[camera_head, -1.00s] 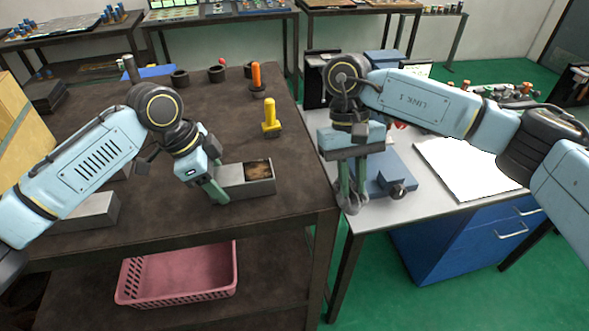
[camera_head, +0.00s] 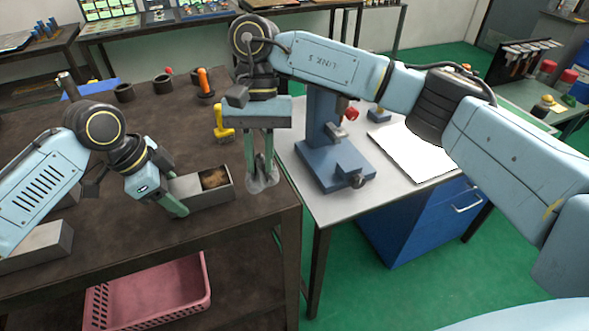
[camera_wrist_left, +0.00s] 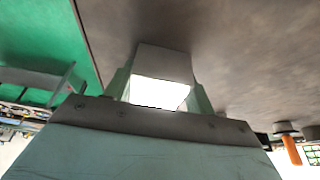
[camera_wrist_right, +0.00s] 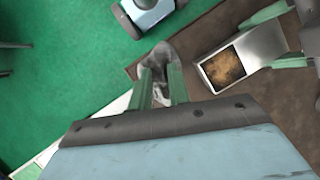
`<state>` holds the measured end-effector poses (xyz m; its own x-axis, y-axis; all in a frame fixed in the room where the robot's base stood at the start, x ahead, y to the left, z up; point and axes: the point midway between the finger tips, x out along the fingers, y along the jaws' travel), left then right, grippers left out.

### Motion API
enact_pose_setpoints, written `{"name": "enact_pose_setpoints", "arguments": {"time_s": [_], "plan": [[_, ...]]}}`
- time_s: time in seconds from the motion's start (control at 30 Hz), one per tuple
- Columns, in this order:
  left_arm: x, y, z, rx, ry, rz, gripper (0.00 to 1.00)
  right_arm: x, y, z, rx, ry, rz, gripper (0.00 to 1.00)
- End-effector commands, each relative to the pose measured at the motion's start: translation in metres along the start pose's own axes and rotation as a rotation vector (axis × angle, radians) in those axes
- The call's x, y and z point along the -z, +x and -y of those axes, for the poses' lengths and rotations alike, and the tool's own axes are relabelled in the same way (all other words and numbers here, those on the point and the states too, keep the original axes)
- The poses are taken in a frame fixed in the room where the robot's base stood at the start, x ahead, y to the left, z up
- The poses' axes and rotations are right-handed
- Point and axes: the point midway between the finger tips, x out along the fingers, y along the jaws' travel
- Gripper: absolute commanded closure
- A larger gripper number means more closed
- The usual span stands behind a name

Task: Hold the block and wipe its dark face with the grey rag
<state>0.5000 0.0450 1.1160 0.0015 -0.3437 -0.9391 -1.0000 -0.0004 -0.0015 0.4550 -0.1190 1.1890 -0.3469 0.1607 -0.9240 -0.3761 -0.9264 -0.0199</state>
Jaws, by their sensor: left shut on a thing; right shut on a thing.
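The grey metal block (camera_head: 203,190) lies on the dark brown table near its right edge, with a brown, stained dark face (camera_head: 215,177) on its right end. My left gripper (camera_head: 178,206) is shut on the block's left part; the block also shows between its fingers in the left wrist view (camera_wrist_left: 163,75). My right gripper (camera_head: 259,170) is shut on the grey rag (camera_head: 262,183), which hangs bunched at its fingertips to the right of the block, apart from it. In the right wrist view the rag (camera_wrist_right: 160,58) is left of the dark face (camera_wrist_right: 225,66).
A yellow-handled tool (camera_head: 222,122) and an orange-handled tool (camera_head: 204,83) stand behind the block. A second grey block (camera_head: 40,246) lies at the front left. A blue fixture (camera_head: 330,165) stands on the white table to the right. A pink basket (camera_head: 150,305) is on the lower shelf.

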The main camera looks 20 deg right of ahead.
Motion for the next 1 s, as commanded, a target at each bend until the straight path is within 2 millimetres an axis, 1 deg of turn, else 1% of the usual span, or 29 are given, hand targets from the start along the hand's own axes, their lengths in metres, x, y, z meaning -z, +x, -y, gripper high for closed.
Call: {"name": "enact_pose_setpoints", "arguments": {"time_s": [0.03, 0.1, 0.2, 0.33, 0.43, 0.57, 0.77, 1.0], "plan": [[-0.002, 0.004, -0.002, -0.007, -0.001, 0.005, 0.67, -0.007, -0.01, 0.018, 0.036, 0.054, -0.004, 1.0], [-0.002, 0.004, -0.002, -0.007, 0.0, 0.005, 0.67, -0.016, -0.021, 0.037, 0.078, 0.134, -0.007, 1.0], [-0.002, 0.004, -0.002, -0.008, -0.001, 0.005, 0.67, -0.028, -0.034, 0.059, 0.127, 0.23, -0.011, 1.0], [-0.002, 0.004, -0.002, -0.008, -0.001, 0.005, 0.67, -0.039, -0.045, 0.077, 0.167, 0.31, -0.014, 1.0], [-0.002, 0.004, -0.002, -0.008, -0.001, 0.006, 0.67, -0.043, -0.048, 0.083, 0.181, 0.339, -0.015, 1.0], [-0.002, 0.004, -0.002, -0.008, -0.001, 0.006, 0.67, -0.042, -0.046, 0.085, 0.185, 0.351, -0.015, 1.0], [-0.002, 0.004, -0.002, -0.009, -0.001, 0.006, 0.67, -0.036, -0.032, 0.084, 0.182, 0.349, -0.014, 1.0], [-0.003, 0.004, -0.002, -0.009, -0.001, 0.007, 0.67, -0.026, -0.009, 0.083, 0.183, 0.349, -0.014, 1.0]]}}
